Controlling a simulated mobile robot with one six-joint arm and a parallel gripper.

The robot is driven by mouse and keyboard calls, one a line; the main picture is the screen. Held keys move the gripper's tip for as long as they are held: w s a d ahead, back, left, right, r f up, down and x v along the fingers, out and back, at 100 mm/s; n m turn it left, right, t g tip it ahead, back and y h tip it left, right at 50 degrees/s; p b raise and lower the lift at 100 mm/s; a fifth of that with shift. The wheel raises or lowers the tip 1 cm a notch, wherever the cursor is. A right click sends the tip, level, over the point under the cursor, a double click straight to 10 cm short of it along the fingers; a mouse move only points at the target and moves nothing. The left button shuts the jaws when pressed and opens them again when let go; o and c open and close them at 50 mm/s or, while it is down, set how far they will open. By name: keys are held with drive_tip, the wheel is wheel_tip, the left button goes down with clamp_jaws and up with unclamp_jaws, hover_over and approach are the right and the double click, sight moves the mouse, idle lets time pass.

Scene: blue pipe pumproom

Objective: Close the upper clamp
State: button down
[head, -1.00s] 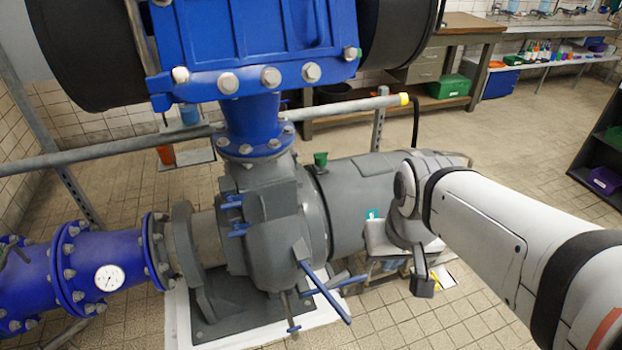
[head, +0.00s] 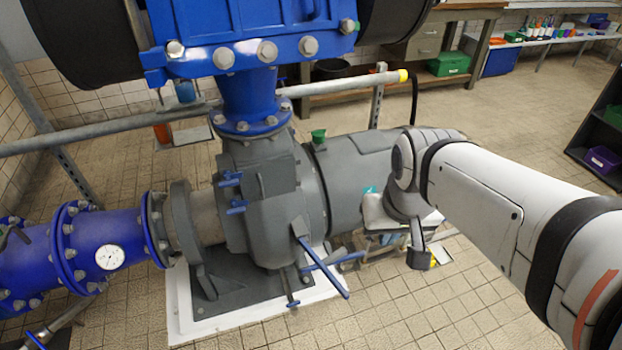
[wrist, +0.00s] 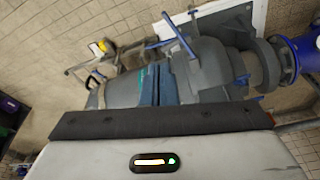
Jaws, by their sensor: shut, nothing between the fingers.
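Two small blue-handled clamps sit one above the other on the left of the grey pump housing (head: 270,232) in the head view. The upper clamp (head: 229,180) has its handle sticking out to the left; the lower clamp (head: 236,208) is just below. I cannot tell whether either is open. My gripper (wrist: 157,72) shows in the wrist view as teal and blue fingers, shut together and empty.
A long blue lever (head: 325,270) sticks out from the housing's lower front. A grey rail (head: 340,104) runs behind the pump. A blue flanged pipe with a gauge (head: 110,257) is at left; a large blue body (head: 250,30) overhangs above. Tiled floor is free in front.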

drive_tip(key=c, duration=2.1)
unclamp_jaws()
drive_tip(key=o, duration=0.7)
drive_tip(key=w+f+n+b, duration=0.1)
drive_tip(key=w+f+b, duration=0.1)
drive_tip(key=f, duration=0.3)
drive_tip(key=w+a+f+b, duration=0.1)
drive_tip(key=w+f+b, duration=0.2)
drive_tip(key=f+b, duration=0.2)
drive_tip(key=w+f+n+g+b, duration=0.1)
drive_tip(key=w+f+b, duration=0.1)
drive_tip(key=f, duration=0.3)
drive_tip(key=shift+w+a+f+n+b, duration=0.15)
drive_tip(key=shift+w+n+b, duration=0.15)
drive_tip(key=shift+b, duration=0.45)
drive_tip(key=shift+o, duration=0.2)
drive_tip(key=n+g+b, duration=0.2)
drive_tip(key=n+b, duration=0.2)
drive_tip(key=b, duration=0.8)
hover_over(337, 283)
wheel_tip(337, 283, down, 24)
drive_tip(key=shift+f, duration=0.1)
wheel_tip(337, 283, down, 8)
drive_tip(key=shift+r+b, duration=0.1)
drive_tip(key=shift+b, duration=1)
drive_tip(key=shift+c, duration=0.6)
clamp_jaws()
